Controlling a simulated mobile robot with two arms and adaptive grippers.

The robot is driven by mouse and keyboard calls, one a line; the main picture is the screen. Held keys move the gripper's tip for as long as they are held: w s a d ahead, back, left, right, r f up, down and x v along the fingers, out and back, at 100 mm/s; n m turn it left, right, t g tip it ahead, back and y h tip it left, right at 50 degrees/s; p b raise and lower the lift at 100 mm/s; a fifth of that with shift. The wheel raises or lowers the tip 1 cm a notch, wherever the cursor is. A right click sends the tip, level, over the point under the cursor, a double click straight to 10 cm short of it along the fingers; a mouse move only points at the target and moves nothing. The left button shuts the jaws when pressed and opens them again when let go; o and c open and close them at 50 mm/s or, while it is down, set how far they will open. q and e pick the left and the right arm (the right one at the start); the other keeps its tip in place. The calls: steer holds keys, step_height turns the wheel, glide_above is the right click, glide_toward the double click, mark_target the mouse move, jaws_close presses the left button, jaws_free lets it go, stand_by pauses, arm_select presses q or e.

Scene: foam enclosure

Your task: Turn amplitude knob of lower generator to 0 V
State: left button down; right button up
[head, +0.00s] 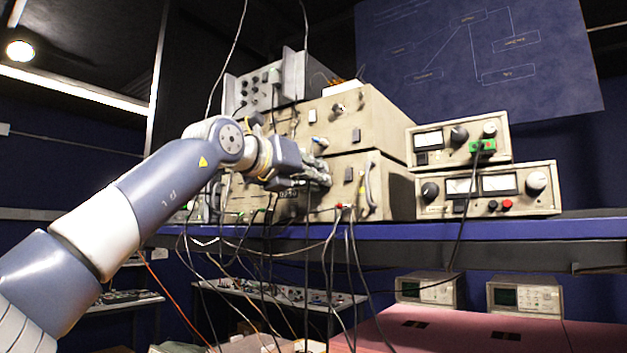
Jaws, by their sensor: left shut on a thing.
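The lower generator (398,192) is a beige box on the blue shelf, with a dark display and cables plugged into its front. The upper generator (375,120) is a similar beige box stacked on it. My left gripper (322,177) is at the front panel of the lower generator, shut on the amplitude knob. The fingers hide the knob, so its angle cannot be read. My right gripper is not in view.
Two beige power supplies (545,187) with meters stand to the right on the blue shelf (470,231). A grey instrument (290,77) sits on top. Many cables (335,255) hang in front of the shelf. Two oscilloscopes (525,296) stand below.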

arm_select(q)
steer(key=n, duration=0.4)
steer(key=shift+f+b, duration=0.1)
steer(key=shift+b, duration=0.2)
steer(key=shift+n, duration=1.7)
steer(key=c, duration=1.5)
jaws_free()
steer(key=shift+a, duration=0.1)
steer(key=shift+s, duration=0.1)
